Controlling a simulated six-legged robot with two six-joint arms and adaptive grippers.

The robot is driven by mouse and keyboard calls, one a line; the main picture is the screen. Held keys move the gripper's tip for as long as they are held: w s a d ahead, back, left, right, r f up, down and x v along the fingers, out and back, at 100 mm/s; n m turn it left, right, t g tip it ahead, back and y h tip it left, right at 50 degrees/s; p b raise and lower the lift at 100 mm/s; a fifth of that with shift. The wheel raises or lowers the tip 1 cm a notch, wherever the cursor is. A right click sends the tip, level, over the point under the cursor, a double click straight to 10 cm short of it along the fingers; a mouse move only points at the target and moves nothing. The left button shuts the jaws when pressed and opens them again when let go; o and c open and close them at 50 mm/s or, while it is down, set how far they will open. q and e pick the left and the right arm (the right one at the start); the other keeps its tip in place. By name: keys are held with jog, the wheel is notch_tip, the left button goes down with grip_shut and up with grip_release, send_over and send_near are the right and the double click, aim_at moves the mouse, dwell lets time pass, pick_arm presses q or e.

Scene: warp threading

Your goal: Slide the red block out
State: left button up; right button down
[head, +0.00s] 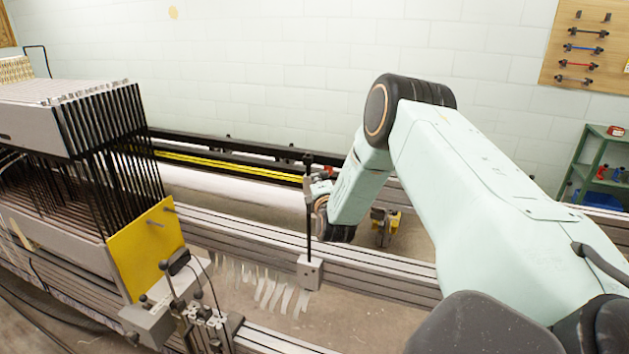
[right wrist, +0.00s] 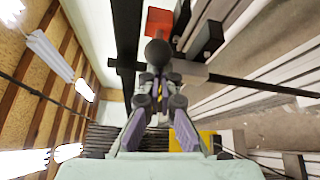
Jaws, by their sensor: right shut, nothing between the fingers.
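A red block (right wrist: 160,22) shows at the top of the right wrist view, beside a dark bar. A small patch of red also shows by the top of the upright black rod in the head view, mostly hidden by my arm. My right gripper (right wrist: 158,84) is shut and empty, with the red block beyond its fingers. A dark round knob lies between them in the picture; I cannot tell whether the fingers touch it. In the head view my right wrist is close beside the black rod (head: 309,225). My left gripper is not in view.
The rod stands on a small grey block (head: 310,272) on the metal rail. A rack of black bars (head: 110,140) with a yellow plate (head: 155,250) stands at left. Pale strips (head: 272,290) hang below the rail. A green shelf (head: 590,165) stands far right.

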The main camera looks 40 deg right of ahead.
jog(key=s+d+p, duration=0.3)
jog(key=s+p, duration=0.2)
jog(key=s, duration=0.1)
jog(key=shift+s+d, duration=0.25)
jog(key=shift+s, duration=0.15)
